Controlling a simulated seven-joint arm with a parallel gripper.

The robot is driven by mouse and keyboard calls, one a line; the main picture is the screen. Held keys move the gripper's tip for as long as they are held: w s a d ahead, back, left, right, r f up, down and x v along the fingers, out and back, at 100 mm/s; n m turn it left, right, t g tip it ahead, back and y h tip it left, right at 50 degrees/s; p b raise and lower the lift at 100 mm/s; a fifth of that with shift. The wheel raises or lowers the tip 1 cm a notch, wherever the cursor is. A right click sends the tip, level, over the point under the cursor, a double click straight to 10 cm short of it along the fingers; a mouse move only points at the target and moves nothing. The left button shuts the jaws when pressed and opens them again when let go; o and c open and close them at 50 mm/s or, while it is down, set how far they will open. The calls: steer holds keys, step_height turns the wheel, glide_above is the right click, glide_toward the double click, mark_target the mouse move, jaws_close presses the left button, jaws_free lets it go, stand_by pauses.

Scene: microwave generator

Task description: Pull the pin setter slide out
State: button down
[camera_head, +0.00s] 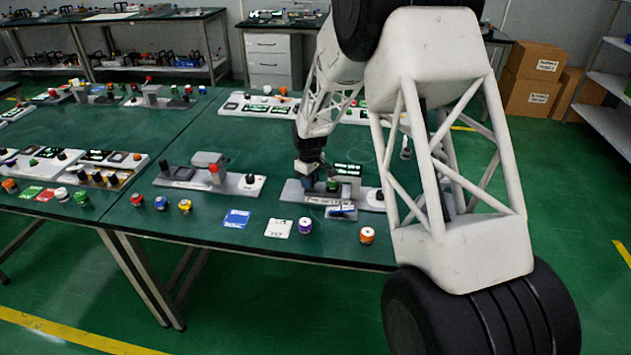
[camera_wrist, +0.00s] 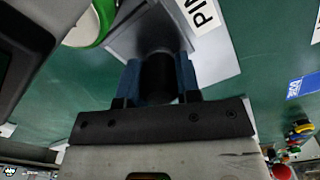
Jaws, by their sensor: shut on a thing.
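The pin setter fixture (camera_head: 292,192), a grey base with a small grey tower and a green knob, sits near the front edge of the green table. In the wrist view, a white label reading "PIN" (camera_wrist: 201,14) lies beside a black cylindrical handle (camera_wrist: 158,76). My gripper (camera_wrist: 159,82) is shut on this handle, with one blue finger on each side. In the head view my gripper (camera_head: 308,172) reaches down at the left end of the fixture. The slide itself is mostly hidden there by my gripper.
A similar fixture with a red knob (camera_head: 213,168) stands to the left. Bare table lies between the fixtures.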

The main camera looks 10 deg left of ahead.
steer(key=a, duration=0.7)
steer(key=shift+a, duration=0.2)
steer(key=c, duration=0.8)
jaws_free()
steer(key=shift+r, duration=0.1)
step_height(320, 180, up, 8)
steer(key=shift+f, duration=0.2)
